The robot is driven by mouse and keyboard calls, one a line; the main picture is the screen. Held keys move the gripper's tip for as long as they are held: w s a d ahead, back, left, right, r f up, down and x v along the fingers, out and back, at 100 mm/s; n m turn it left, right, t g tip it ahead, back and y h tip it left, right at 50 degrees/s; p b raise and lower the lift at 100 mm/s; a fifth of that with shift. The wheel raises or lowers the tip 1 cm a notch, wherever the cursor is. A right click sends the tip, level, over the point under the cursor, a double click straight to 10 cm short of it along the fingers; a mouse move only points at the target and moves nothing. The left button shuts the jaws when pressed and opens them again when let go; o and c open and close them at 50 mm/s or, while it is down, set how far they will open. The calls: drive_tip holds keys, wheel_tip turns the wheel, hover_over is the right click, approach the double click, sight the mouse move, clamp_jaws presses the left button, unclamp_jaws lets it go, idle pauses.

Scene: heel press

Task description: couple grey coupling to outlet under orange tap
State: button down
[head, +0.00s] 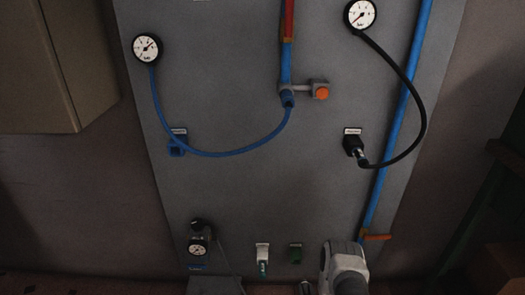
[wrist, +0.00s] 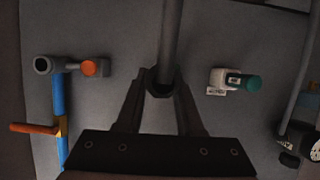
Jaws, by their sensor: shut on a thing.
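My gripper (wrist: 160,95) is shut on the grey coupling (wrist: 159,84), seen nearly end-on between the fingertips in the wrist view. Its grey hose (wrist: 171,35) runs to the top edge there. The orange tap handle (wrist: 35,128) sits across a blue pipe (wrist: 59,98) at the left of the wrist view. The pipe ends at the grey outlet (wrist: 43,65), whose round mouth looks empty. The coupling is apart from it, to the right. In the head view the orange tap (head: 376,237) is at lower right; my wrist hides the outlet and coupling.
An orange knob (wrist: 95,68) projects beside the outlet, between it and my gripper. A holder with a green coupling (wrist: 245,82) is on the right. Above, a blue hose (head: 225,153) and a black hose (head: 418,120) hang from gauges. The panel's middle is clear.

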drive_tip(key=d+b, duration=0.3)
drive_tip(key=d, duration=2)
drive_tip(key=shift+d+b, duration=0.4)
idle(0.5)
drive_tip(key=shift+w, duration=0.1)
drive_tip(key=shift+w, duration=2.4)
drive_tip(key=shift+w, duration=1.55)
drive_tip(key=shift+c, duration=2.3)
unclamp_jaws()
